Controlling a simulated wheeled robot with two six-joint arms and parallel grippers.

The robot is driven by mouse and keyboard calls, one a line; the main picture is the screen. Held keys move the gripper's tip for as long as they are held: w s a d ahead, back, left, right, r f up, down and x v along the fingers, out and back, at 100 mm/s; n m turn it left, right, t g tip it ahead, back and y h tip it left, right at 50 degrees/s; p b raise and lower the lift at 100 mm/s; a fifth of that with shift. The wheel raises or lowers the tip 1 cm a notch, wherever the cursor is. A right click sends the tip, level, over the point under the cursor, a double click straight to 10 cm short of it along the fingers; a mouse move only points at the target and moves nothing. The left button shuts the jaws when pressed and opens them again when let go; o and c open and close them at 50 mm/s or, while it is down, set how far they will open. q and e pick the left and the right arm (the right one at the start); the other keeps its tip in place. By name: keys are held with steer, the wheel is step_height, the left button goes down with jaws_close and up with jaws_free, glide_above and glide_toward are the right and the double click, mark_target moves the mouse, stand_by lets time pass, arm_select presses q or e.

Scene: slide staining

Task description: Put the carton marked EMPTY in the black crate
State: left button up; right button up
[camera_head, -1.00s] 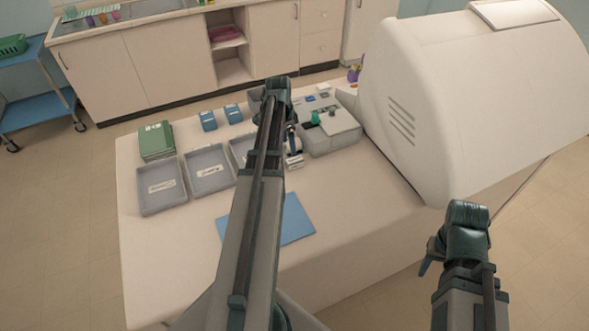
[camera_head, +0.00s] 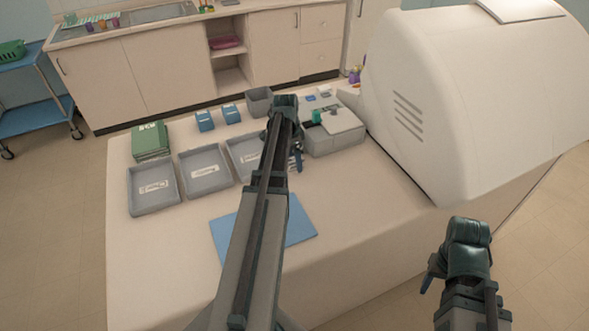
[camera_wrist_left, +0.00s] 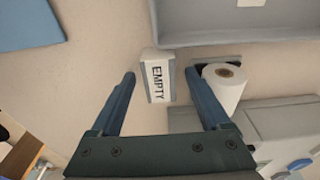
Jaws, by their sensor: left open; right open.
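The white carton (camera_wrist_left: 158,76) with the word EMPTY and blue-grey edges is in the left wrist view, on the pale table. In the head view my left arm and gripper hide it. My left gripper (camera_head: 297,158) is open above the table; in its wrist view the carton shows between the spread fingertips, and I cannot tell the height gap. My right gripper (camera_head: 431,274) is open and empty, off the table's right front side. No clearly black crate shows; a dark grey open bin (camera_head: 258,98) stands at the table's back, partly behind my left gripper.
A white roll (camera_wrist_left: 226,88) stands close right of the carton in the wrist view. Grey trays (camera_head: 152,203) line the table's left, with green boxes (camera_head: 150,139) and blue boxes (camera_head: 205,121) behind. A grey machine (camera_head: 338,135) and a large white housing (camera_head: 450,100) stand right.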

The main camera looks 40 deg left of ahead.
arm_select(q)
steer(key=shift+f, duration=0.2)
jaws_close()
stand_by(0.3)
steer(key=shift+r+p, duration=0.45)
steer(key=shift+p, duration=0.1)
step_height(320, 180, up, 3)
steer(key=p, duration=0.3)
steer(key=s+d, duration=0.7)
steer(key=s+d+r+p, duration=0.1)
steer(key=s+d, duration=0.2)
steer(key=shift+s+d, duration=0.2)
steer(key=shift+s, duration=0.1)
steer(key=shift+s+d, duration=0.4)
steer(key=shift+d, duration=0.05)
